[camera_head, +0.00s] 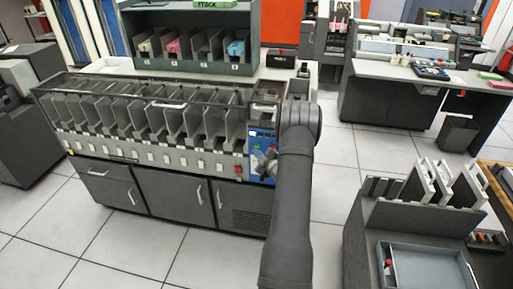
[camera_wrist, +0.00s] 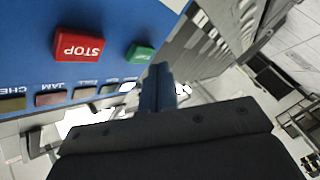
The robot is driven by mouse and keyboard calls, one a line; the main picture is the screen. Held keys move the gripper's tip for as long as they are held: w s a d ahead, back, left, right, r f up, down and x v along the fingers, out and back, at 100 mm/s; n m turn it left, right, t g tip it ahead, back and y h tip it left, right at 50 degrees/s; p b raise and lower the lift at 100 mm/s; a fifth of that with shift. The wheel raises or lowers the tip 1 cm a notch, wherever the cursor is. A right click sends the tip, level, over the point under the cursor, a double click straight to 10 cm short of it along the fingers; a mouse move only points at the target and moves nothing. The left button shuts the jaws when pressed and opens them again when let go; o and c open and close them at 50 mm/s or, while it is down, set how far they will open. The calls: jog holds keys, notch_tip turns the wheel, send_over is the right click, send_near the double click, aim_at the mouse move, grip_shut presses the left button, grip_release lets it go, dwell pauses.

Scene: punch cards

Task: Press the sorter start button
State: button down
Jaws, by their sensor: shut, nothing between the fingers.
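The sorter (camera_head: 150,110) is a long grey machine with a row of pockets. Its blue control panel (camera_head: 262,137) is at its right end and fills the upper left of the wrist view (camera_wrist: 110,18). A green button (camera_wrist: 140,52) with upside-down lettering too small to read sits on this panel, beside a larger red STOP button (camera_wrist: 78,44). My gripper (camera_head: 267,163) is in front of the panel. In the wrist view its shut, empty fingers (camera_wrist: 161,72) appear just right of and below the green button. I cannot tell whether they touch it.
Below the buttons is a row of small labelled indicators (camera_wrist: 84,93). A grey desk unit (camera_head: 400,225) with a tray stands at the right front. A shelf with card bins (camera_head: 190,60) stands behind the sorter. Tiled floor (camera_head: 120,240) is open in front.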

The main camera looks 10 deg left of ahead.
jog(key=shift+w, duration=0.15)
jog(key=shift+w, duration=0.3)
jog(key=shift+w, duration=0.45)
dwell(0.9)
jog(key=shift+s, duration=3.4)
